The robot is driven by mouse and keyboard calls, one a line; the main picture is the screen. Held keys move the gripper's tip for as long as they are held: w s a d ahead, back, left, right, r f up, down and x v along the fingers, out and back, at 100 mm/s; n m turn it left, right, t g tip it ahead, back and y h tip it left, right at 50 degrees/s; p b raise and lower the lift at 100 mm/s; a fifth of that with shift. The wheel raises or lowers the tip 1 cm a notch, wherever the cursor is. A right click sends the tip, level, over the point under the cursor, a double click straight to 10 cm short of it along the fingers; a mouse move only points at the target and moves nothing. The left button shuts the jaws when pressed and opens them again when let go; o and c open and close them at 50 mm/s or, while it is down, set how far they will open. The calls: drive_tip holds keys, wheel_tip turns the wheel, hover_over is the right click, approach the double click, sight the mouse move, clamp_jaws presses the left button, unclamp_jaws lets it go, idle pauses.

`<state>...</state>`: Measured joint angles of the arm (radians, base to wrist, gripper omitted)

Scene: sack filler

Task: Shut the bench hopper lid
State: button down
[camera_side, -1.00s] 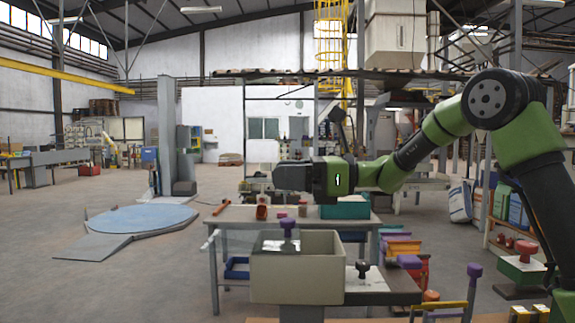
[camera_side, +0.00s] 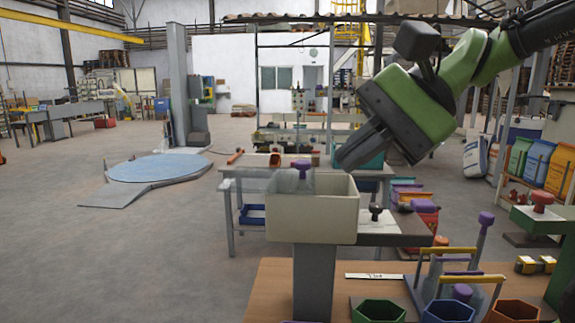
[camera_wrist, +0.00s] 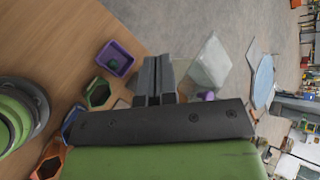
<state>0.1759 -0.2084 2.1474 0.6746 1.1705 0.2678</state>
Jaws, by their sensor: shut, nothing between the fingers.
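The hopper is a beige open-topped box (camera_side: 312,218) on a grey post at the front of the side view. A clear lid with a purple knob (camera_side: 302,168) shows at its left part. The lid looks raised, but its exact angle is hard to tell. My gripper (camera_side: 346,162) is shut and empty, pointing down and left, above the hopper's right side in the picture and apart from the knob. In the wrist view my shut fingers (camera_wrist: 154,80) show left of the pale hopper (camera_wrist: 211,64), with a purple knob (camera_wrist: 207,96) just right of them.
A black knob (camera_side: 376,210) stands on a plate right of the hopper. The wooden bench (camera_side: 275,285) holds a green hexagonal bin (camera_side: 378,311), a blue bin (camera_side: 450,312) and a yellow-handled rack (camera_side: 459,280). Open floor lies to the left.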

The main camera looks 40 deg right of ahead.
drive_tip(key=s+d+f+n+g+h, duration=0.35)
drive_tip(key=s+d+n+h, duration=0.45)
drive_tip(key=n, duration=0.6)
drive_tip(key=w+a+n+h, duration=0.2)
drive_tip(key=w+n+h, duration=0.2)
drive_tip(key=w+h, duration=0.5)
drive_tip(key=n+t+h, duration=0.2)
drive_tip(key=t+h, duration=0.4)
drive_tip(key=h, duration=0.1)
approach(286, 185)
drive_tip(key=w+d, duration=0.1)
drive_tip(key=w, duration=0.1)
drive_tip(key=w+d+r, duration=0.1)
drive_tip(key=w+d, duration=0.1)
drive_tip(key=w+d+r, duration=0.1)
drive_tip(key=w+d, duration=0.1)
drive_tip(key=shift+w+d, duration=0.1)
drive_tip(key=shift+d, duration=0.15)
drive_tip(key=shift+s+d, duration=0.35)
drive_tip(key=shift+d, duration=0.55)
drive_tip(key=shift+s+d, duration=0.25)
drive_tip(key=shift+d, duration=0.5)
